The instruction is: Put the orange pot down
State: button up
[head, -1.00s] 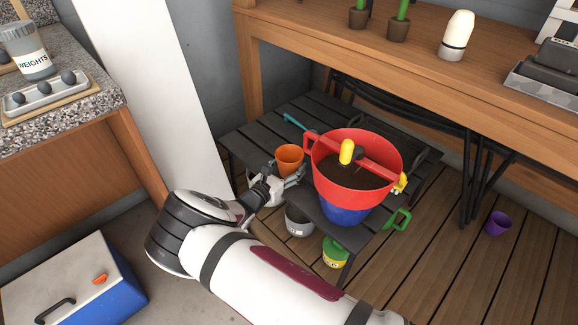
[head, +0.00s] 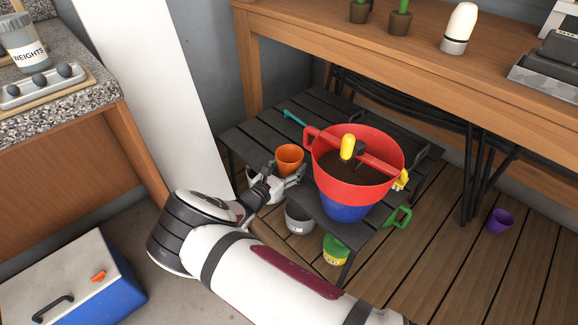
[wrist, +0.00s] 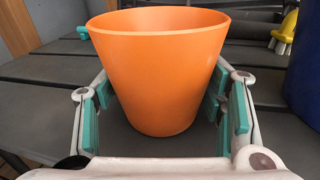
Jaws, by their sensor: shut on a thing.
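The orange pot (head: 289,157) is upright at the left part of the dark slatted low table (head: 262,134), just left of the red and blue buckets. In the wrist view the orange pot (wrist: 160,75) stands between the green-padded fingers of my gripper (wrist: 162,112), which are closed around its sides. Its base appears at or very near the dark table surface; I cannot tell whether it touches. My gripper (head: 287,176) reaches the pot from the front left in the head view.
A red bucket (head: 337,186) with soil and a yellow-handled tool sits in a blue bucket (head: 345,206), close right of the pot. A teal-handled tool (head: 294,118) lies behind. A wooden bench (head: 440,75) overhangs the back. A purple pot (head: 499,221) is on the floor.

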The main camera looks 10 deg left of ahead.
jog(key=shift+f, duration=0.15)
jog(key=o, duration=1.5)
jog(key=shift+c, duration=0.2)
jog(key=v, duration=1.2)
jog(key=shift+c, duration=0.5)
grip_shut()
